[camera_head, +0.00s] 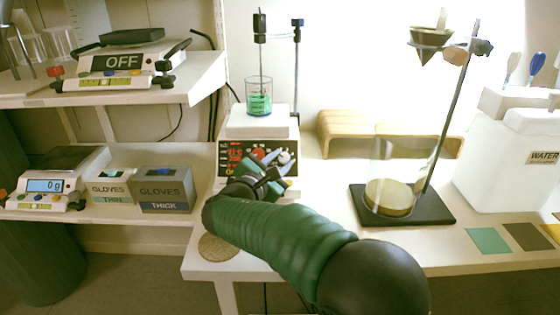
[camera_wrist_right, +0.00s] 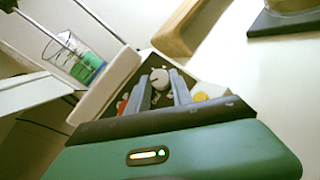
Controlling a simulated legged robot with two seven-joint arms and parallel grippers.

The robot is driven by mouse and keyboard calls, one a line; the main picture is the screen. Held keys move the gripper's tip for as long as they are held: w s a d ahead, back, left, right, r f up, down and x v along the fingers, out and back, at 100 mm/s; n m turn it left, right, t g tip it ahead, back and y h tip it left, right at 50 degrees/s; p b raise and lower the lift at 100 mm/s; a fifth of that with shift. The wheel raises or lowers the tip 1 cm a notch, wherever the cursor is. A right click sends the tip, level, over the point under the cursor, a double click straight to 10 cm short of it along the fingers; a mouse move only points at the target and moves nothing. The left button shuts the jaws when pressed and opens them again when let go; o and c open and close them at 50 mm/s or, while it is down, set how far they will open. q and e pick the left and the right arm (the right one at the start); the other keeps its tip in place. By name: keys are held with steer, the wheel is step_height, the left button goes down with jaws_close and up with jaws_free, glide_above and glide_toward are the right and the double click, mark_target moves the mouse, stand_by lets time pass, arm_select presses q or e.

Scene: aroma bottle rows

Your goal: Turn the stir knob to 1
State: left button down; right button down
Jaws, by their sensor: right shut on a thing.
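The stirrer hotplate (camera_head: 258,122) stands at the left end of the table, with a dark front panel carrying red markings and knobs. A glass beaker with green liquid (camera_head: 259,98) stands on its white top, with a stirring rod above it. My right gripper (camera_head: 279,160) is at the right part of the panel. In the right wrist view my right gripper's two fingers (camera_wrist_right: 162,90) are shut on a round grey knob (camera_wrist_right: 160,79) with a pointer mark. Its label is too small to read. Red and yellow parts show beside the fingers. My left gripper is not in view.
A funnel stand with a glass vessel on a black base (camera_head: 440,208) is to the right. A white water container (camera_head: 500,160) stands farther right. Glove boxes (camera_head: 162,190) and a scale (camera_head: 55,182) sit on the left shelf. A wooden rack (camera_head: 345,130) is behind.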

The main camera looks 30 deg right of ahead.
steer(key=c, duration=1.1)
jaws_free()
steer(key=p+v, duration=0.5)
steer(key=v, duration=1.2)
steer(key=shift+f+p, duration=0.1)
steer(key=shift+p, duration=0.3)
